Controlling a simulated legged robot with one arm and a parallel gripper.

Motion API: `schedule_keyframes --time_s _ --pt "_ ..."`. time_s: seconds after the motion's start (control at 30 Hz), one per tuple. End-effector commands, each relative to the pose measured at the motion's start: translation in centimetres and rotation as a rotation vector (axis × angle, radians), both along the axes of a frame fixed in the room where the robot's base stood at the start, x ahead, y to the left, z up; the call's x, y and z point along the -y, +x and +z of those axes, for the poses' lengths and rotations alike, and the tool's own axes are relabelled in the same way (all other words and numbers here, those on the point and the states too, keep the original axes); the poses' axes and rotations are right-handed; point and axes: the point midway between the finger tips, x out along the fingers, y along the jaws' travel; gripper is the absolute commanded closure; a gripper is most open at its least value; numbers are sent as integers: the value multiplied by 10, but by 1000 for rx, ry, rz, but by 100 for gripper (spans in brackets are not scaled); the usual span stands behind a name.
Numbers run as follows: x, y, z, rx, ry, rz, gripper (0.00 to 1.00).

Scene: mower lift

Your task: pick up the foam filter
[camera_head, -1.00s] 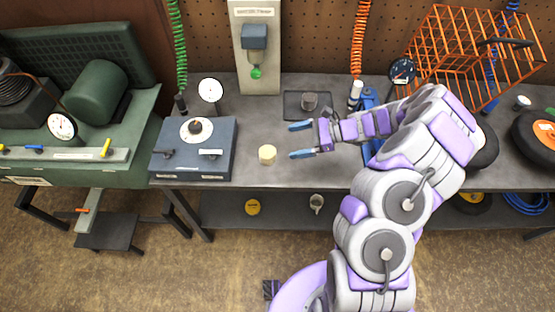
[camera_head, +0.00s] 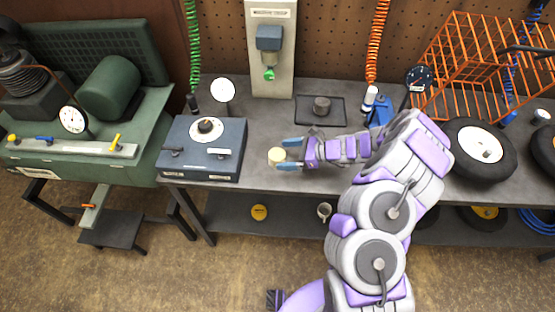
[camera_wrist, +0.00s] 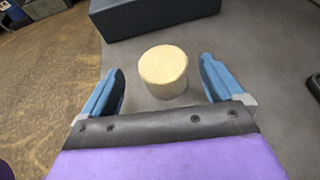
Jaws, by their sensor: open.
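The foam filter (camera_head: 277,156) is a small cream-coloured cylinder standing upright on the grey workbench. It also shows in the wrist view (camera_wrist: 163,71), centred just ahead of the gap between my fingertips. My gripper (camera_head: 290,154) is open, with its blue fingertips on either side of the filter's near end in the head view. In the wrist view my gripper (camera_wrist: 160,82) has clear space between each finger and the filter. I cannot tell exactly how far the filter reaches between the fingers.
A blue-grey box (camera_head: 203,148) with a dial stands just left of the filter. Behind are a round white gauge (camera_head: 223,90) and a dark tray (camera_head: 320,110) holding a grey part. A black wheel (camera_head: 482,150) and an orange wire basket (camera_head: 480,65) are at the right.

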Motion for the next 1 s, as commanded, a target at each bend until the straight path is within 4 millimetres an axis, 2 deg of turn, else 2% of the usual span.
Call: schedule_keyframes --time_s 0.17,0.5,0.8,1.0 --pt "-9 2 -5 0 0 2 6" --pt "-48 11 -24 1 2 4 6" --pt "-50 13 -23 2 1 1 6" --pt "-50 13 -23 2 1 1 25"
